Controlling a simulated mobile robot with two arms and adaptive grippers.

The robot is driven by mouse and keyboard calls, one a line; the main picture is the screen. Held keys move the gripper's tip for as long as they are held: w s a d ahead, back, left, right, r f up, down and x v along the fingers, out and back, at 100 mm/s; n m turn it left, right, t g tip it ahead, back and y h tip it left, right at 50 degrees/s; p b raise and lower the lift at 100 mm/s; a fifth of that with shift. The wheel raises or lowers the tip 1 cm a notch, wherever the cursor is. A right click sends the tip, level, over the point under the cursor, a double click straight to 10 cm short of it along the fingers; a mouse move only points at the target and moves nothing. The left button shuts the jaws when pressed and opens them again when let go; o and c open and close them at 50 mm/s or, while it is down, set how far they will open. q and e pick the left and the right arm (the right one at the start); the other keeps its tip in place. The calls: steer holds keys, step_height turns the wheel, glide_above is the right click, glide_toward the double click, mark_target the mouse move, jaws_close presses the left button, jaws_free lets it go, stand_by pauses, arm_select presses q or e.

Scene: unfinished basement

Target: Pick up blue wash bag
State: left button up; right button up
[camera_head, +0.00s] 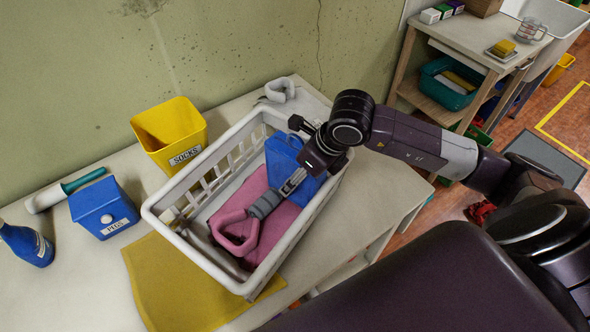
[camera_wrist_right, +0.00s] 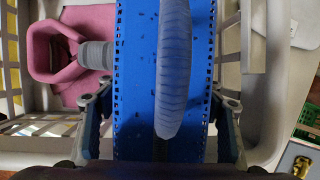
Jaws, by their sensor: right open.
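The blue wash bag (camera_head: 285,155) stands in the white laundry basket (camera_head: 168,228), toward its back right end. In the right wrist view the blue wash bag (camera_wrist_right: 135,60) fills the middle, with dotted edges and a lighter blue curved strap on top. My right gripper (camera_head: 297,180) reaches down over the bag from the right. In the wrist view its fingers (camera_wrist_right: 163,115) are spread, one on each side of the bag. Small gaps seem to show beside the bag, but contact is hard to tell. My left gripper is not in view.
A pink cloth (camera_head: 278,222) and a pink loop with a grey sleeve (camera_head: 236,242) lie in the basket beside the bag. A yellow socks bin (camera_head: 172,135), blue pegs box (camera_head: 103,208) and blue bottle (camera_head: 27,245) stand left. The bench is clear right of the basket.

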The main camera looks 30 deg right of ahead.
steer(key=c, duration=1.4)
steer(key=shift+o, duration=0.2)
steer(key=shift+r, duration=0.15)
step_height(320, 180, up, 20)
steer(key=b, duration=0.2)
glide_above(301, 140)
